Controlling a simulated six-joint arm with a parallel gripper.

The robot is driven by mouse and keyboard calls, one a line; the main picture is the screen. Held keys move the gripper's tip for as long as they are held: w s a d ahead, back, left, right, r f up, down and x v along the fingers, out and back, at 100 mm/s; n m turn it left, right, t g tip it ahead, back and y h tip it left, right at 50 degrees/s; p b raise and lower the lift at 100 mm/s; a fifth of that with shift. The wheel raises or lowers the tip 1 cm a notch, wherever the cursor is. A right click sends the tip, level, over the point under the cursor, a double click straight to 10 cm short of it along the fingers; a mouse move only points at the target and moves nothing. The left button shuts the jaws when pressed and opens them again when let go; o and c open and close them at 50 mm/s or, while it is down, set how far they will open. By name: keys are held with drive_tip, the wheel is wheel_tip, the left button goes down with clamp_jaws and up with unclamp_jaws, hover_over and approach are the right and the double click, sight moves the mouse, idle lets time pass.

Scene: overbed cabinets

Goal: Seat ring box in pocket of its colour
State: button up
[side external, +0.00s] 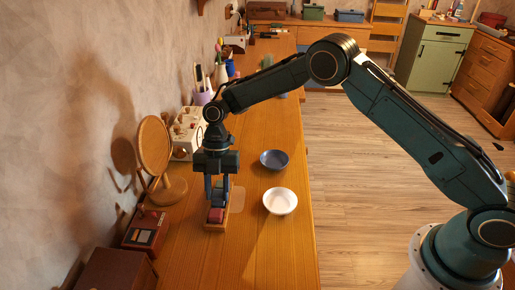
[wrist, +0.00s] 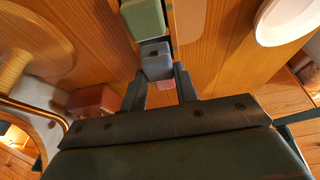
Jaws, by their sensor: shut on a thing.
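My gripper (side external: 217,193) points straight down over a narrow wooden tray (side external: 225,221) on the wooden counter. In the wrist view its fingers (wrist: 160,76) are closed on a small blue-grey ring box (wrist: 155,58) with a dark spot on it. A green block (wrist: 143,18) shows just beyond the box. A pink-red block (wrist: 165,85) partly shows behind the box; a red block also shows below the fingers in the side view (side external: 215,215). The fingers hide much of the tray, and I cannot tell whether the held box touches it.
A white bowl (side external: 280,201) and a blue bowl (side external: 274,159) stand to the right. A round wooden stand mirror (side external: 155,146) and a reddish box (side external: 146,230) are at the left by the wall. The counter's front right is clear.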

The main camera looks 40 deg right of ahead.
drive_tip(key=shift+f, duration=0.7)
drive_tip(key=shift+f, duration=0.15)
drive_tip(key=o, duration=1)
drive_tip(key=shift+c, duration=0.2)
drive_tip(key=v, duration=0.9)
drive_tip(key=shift+d+r, duration=0.1)
drive_tip(key=shift+r, duration=0.15)
drive_tip(key=shift+v, duration=1.3)
drive_tip(key=shift+r, duration=0.1)
